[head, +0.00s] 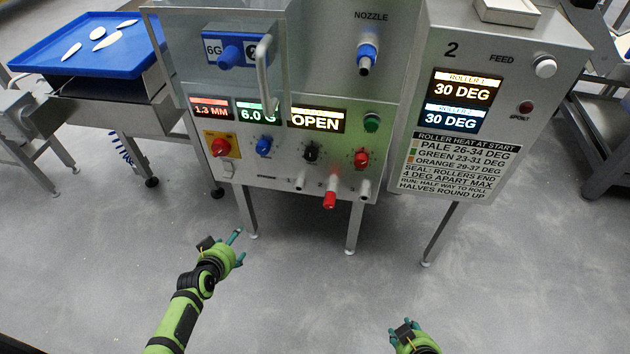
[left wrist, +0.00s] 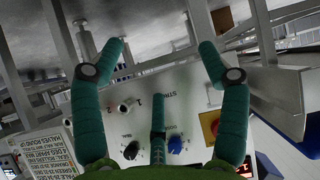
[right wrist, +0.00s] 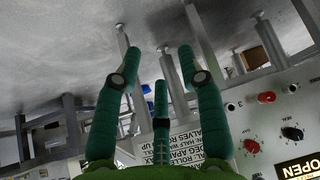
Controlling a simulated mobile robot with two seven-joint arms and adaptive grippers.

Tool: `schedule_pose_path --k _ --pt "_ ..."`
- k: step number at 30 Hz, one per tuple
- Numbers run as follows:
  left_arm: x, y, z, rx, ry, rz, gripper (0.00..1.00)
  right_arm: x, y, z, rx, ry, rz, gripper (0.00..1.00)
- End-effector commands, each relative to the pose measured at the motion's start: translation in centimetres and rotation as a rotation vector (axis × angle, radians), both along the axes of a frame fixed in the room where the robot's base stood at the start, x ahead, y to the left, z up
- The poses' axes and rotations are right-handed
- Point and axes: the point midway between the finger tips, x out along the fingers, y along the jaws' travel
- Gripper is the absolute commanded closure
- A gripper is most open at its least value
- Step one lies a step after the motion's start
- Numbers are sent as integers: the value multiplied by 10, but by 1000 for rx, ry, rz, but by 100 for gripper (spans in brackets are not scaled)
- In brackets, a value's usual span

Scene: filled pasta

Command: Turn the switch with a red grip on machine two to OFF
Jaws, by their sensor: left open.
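A red grip on a yellow plate (head: 221,147) sits at the lower left of the steel panel (head: 285,170). Its setting is too small to read. The same yellow plate (left wrist: 211,124) shows in the left wrist view, partly behind a finger. My left gripper (head: 237,247) is open and empty, in front of and below the panel. My right gripper (head: 405,328) is low at the bottom edge of the head view; its fingers (right wrist: 160,58) are apart and empty.
Blue (head: 263,146), black (head: 311,152) and red (head: 361,158) knobs sit right of the yellow plate. A red-capped outlet (head: 330,199) protrudes below them. A handled clear guard (head: 264,65) juts out above. A blue tray (head: 85,50) stands left. The floor in front is clear.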

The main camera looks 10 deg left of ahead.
Motion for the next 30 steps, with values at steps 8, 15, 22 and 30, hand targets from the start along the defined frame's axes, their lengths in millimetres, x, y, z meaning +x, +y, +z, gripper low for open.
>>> schedule_pose_path --k 8,15,22,30 --pt "94 48 98 -38 -436 50 25 40 13 64 52 -253 6 60" --pt "106 63 162 -46 -620 51 25 38 14 111 75 -357 5 60" --pt "118 65 172 -47 -639 52 25 46 20 133 96 -449 16 60" --pt "151 67 170 -48 -636 51 25 64 38 179 162 -707 54 60"
